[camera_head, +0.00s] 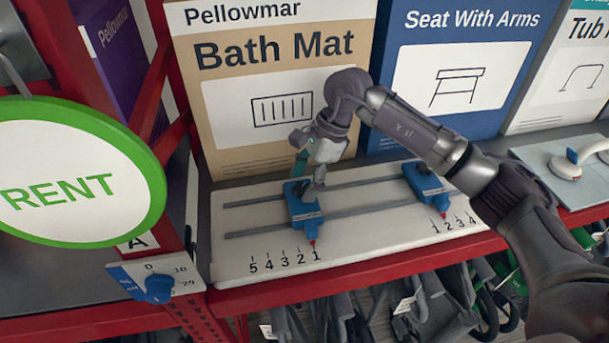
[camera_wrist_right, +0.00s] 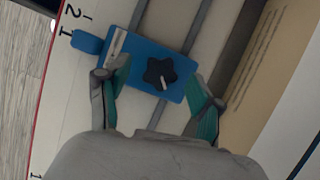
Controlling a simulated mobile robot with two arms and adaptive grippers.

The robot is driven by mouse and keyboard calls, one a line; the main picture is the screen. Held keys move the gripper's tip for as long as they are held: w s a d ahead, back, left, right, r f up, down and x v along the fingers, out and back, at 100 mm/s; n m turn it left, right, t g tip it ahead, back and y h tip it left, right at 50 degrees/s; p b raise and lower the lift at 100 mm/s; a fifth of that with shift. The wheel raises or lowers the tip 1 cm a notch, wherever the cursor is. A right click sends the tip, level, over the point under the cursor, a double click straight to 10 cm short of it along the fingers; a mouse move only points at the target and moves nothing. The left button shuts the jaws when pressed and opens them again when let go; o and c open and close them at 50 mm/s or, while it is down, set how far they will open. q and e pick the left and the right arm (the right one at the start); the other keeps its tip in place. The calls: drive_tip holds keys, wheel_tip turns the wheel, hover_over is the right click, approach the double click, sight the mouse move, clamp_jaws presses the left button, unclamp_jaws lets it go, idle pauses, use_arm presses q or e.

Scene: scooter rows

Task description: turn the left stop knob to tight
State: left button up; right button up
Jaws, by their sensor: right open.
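The left stop (camera_head: 304,208) is a blue block on the white board's two grey rails, its red pointer near the 1 of the left scale. Its black star-shaped knob (camera_wrist_right: 160,73) shows in the right wrist view with a white mark on it; in the head view the knob is hidden behind my gripper. My right gripper (camera_head: 308,172) is above the left stop. In the wrist view my open right gripper (camera_wrist_right: 158,84) has one finger on each side of the knob, apart from it. My left gripper is out of view.
A second blue stop (camera_head: 427,185) sits at the right scale. Boxes stand behind the board, including the Bath Mat box (camera_head: 275,95). A green-rimmed RENT sign (camera_head: 75,170) hangs at the left. A blue dial (camera_head: 158,287) is on the red shelf's front.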

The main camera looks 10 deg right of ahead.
drive_tip(key=shift+f, duration=0.15)
drive_tip(key=c, duration=1.1)
drive_tip(key=shift+f+m+t+b, duration=0.15)
drive_tip(key=shift+m+t+b, duration=0.15)
drive_tip(key=shift+m+b, duration=0.5)
drive_tip(key=shift+c, duration=0.2)
drive_tip(key=m+t+b, duration=0.1)
drive_tip(key=m+b, duration=0.3)
drive_tip(key=m+t+h+b, duration=0.1)
drive_tip(key=m+b, duration=0.3)
drive_tip(key=b, duration=0.1)
drive_tip(key=m+t+h+b, duration=0.1)
drive_tip(key=m+t+b, duration=0.1)
drive_tip(key=m+b, duration=0.1)
drive_tip(key=shift+s+a+m+b, duration=0.2)
drive_tip(key=shift+s+m+b, duration=0.2)
drive_tip(key=shift+b, duration=0.3)
drive_tip(key=m+h+b, duration=0.1)
drive_tip(key=m, duration=0.1)
drive_tip(key=m+b, duration=0.2)
drive_tip(key=shift+a+t+h, duration=0.15)
drive_tip(key=shift+t+h, duration=0.15)
drive_tip(key=shift+h, duration=0.1)
drive_tip(key=shift+r+m+h+b, duration=0.25)
drive_tip(key=shift+m+h+b, duration=0.35)
drive_tip(key=shift+m+b, duration=0.65)
drive_tip(key=shift+m, duration=0.25)
drive_tip(key=o, duration=1.1)
